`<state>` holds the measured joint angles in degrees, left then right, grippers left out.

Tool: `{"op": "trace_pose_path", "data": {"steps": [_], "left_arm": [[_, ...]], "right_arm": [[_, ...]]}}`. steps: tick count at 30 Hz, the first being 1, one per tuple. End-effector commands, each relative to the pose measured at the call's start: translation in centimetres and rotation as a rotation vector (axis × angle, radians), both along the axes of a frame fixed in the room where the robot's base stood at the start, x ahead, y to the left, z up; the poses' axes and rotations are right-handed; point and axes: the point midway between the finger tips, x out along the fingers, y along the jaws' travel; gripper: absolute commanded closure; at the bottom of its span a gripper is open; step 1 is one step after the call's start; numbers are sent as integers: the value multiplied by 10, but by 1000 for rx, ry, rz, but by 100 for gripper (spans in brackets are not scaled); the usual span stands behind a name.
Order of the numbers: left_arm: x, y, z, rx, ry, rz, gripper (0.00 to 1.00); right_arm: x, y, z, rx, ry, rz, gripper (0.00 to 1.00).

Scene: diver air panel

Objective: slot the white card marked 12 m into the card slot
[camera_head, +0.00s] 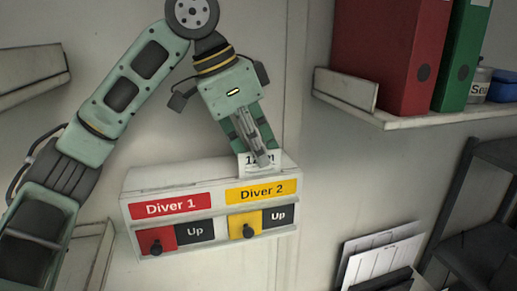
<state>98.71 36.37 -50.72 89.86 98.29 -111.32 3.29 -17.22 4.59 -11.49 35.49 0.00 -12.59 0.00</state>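The white card (246,168) marked with a partly covered "12" stands above the Diver 2 side of the air panel (213,215). My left gripper (262,157) comes down from above, its fingers closed over the upper part of the card and covering some of the print. The card's lower edge meets the panel's top near the yellow Diver 2 label (261,191). The card slot itself is hidden, so I cannot tell whether the card's edge is inside it or just in front of it. My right gripper is not in view.
The panel also has a red Diver 1 label (171,207), with a dark knob (155,247) below it. A shelf (345,90) at upper right holds red (385,50) and green (462,50) binders. A paper holder (380,260) is at lower right. The wall between is clear.

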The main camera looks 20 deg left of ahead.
Motion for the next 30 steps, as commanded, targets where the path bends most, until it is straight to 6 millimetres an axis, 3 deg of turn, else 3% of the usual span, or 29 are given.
{"op": "trace_pose_path", "data": {"steps": [12, 21, 30], "left_arm": [[0, 0, -4, -1, -1, 1, 100], [0, 0, -4, 0, 0, 1, 73], [0, 0, -4, 0, 0, 1, 73]], "right_arm": [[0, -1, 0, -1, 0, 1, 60], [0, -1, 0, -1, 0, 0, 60], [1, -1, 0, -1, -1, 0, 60]]}}
